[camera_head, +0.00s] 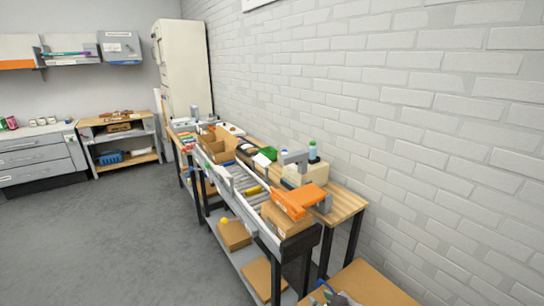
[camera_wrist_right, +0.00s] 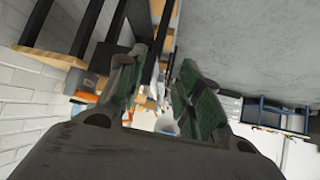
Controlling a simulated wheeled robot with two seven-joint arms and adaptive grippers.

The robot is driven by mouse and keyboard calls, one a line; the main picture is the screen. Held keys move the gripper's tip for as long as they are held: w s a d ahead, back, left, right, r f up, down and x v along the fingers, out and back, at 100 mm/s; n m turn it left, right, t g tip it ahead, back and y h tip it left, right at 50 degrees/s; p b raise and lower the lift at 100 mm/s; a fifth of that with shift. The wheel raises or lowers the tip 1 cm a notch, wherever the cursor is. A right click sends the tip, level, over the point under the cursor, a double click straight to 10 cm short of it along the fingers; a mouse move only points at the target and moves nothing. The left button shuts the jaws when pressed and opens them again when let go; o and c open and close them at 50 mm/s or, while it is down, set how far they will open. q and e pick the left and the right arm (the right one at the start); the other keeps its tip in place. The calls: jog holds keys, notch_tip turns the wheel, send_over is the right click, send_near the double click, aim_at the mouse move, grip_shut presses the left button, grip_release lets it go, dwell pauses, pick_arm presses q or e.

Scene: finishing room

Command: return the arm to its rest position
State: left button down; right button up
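My right gripper (camera_wrist_right: 163,75) fills the lower middle of the right wrist view. Its two dark fingers with green inner pads stand apart. I see nothing held between them, only the distant room through the gap. My left gripper is in neither view.
A long roller conveyor bench (camera_head: 252,195) runs along the white brick wall, with a cardboard box (camera_head: 287,219) and an orange tool (camera_head: 298,201) at its near end. A wooden surface (camera_head: 365,284) is at the bottom edge. Open grey floor (camera_head: 110,240) lies left.

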jog(key=s+d+f+m+g+h, duration=0.1)
jog(key=s+d+f+g+h, duration=0.2)
jog(key=s, duration=0.5)
jog(key=s+d+f+m+g, duration=0.1)
jog(key=s+d+g, duration=0.2)
jog(key=s+d, duration=0.35)
jog(key=s+a+f+g, duration=0.1)
jog(key=s+f, duration=0.2)
jog(key=f, duration=3)
jog(key=s+d+f, duration=0.2)
jog(key=s+f, duration=0.8)
jog(key=s, duration=0.1)
jog(key=s+d+f+g, duration=0.1)
jog(key=s+d+f, duration=0.2)
jog(key=s+f, duration=0.7)
jog(key=shift+s+h, duration=0.3)
jog(key=shift+s, duration=0.3)
